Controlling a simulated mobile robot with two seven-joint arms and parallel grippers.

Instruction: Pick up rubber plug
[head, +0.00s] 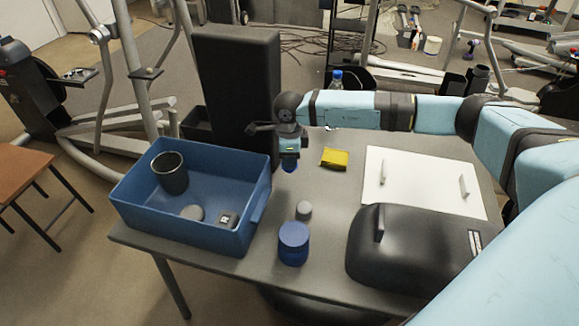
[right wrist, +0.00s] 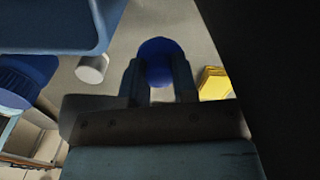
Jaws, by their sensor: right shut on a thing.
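My right gripper (head: 290,158) points down over the table, to the right of the blue bin. It is shut on a small, round, dark blue thing, which I take for the rubber plug (head: 290,167). In the right wrist view the plug (right wrist: 159,55) sits between the two fingertips (right wrist: 158,82), and its round end sticks out past them. The gripper covers part of it. I cannot tell whether the plug is clear of the table. My left gripper is not in view.
The blue bin (head: 190,224) holds a dark cup, a grey disc and a small boxy part. A blue jar (head: 293,243), a grey cylinder (head: 304,208), a yellow sponge (head: 335,158), a white panel (head: 425,190) and a black cover (head: 415,250) are on the table. A tall black pad (head: 235,85) stands behind.

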